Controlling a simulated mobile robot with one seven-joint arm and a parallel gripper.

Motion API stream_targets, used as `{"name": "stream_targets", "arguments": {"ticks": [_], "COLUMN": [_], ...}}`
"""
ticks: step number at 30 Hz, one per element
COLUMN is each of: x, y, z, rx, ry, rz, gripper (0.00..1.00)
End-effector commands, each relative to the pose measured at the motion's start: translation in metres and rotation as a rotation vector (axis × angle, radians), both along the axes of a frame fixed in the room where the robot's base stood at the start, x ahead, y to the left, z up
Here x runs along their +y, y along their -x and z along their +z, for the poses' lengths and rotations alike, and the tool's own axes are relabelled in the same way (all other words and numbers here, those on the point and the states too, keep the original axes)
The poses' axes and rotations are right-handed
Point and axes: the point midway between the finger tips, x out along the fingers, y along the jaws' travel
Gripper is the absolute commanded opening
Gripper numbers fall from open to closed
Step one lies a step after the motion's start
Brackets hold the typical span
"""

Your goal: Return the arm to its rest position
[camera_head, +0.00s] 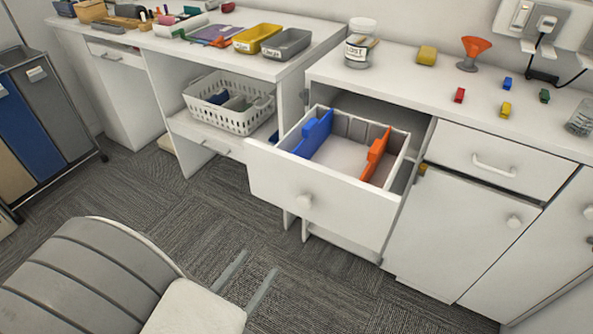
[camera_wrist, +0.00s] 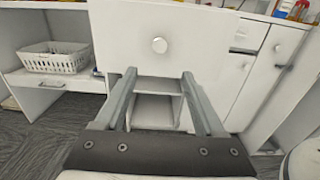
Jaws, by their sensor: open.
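My gripper (camera_head: 259,262) is at the lower left of the head view, above the carpet and in front of the open drawer (camera_head: 272,197). Its two grey fingers are apart with nothing between them. In the wrist view my gripper (camera_wrist: 159,76) points toward the white drawer front (camera_wrist: 125,32) and its round knob (camera_wrist: 159,45), which shows just beyond the fingertips. No contact with the drawer is visible. The white and grey parts of my arm behind the fingers fill the lower left of the head view.
The drawer sticks out, holding a blue divider (camera_head: 313,135) and an orange divider (camera_head: 376,155). A white basket (camera_head: 236,118) sits on a shelf to its left. The counter (camera_head: 400,88) holds a jar (camera_head: 360,43), an orange funnel (camera_head: 473,50) and small blocks. Carpet left of the drawer is free.

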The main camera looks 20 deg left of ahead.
Motion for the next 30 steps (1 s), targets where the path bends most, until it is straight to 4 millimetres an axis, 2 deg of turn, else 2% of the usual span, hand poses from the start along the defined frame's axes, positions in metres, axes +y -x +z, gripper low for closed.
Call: {"name": "stream_targets", "arguments": {"ticks": [5,8,11,15,18,24,30], "x": [-0.003,-0.016,-0.043,-0.093,-0.13,-0.195,-0.246], "y": [-0.004,-0.018,-0.041,-0.07,-0.082,-0.088,-0.08], "z": [0.003,0.014,0.031,0.055,0.069,0.091,0.108], "rx": [0.004,0.024,0.063,0.123,0.161,0.214,0.228], "ry": [-0.011,-0.051,-0.131,-0.287,-0.41,-0.69,-1.014], "rz": [-0.02,-0.099,-0.245,-0.497,-0.669,-0.989,-1.267], "gripper": [0.71,0.71,0.71,0.71,0.71,0.71,0.71]}}
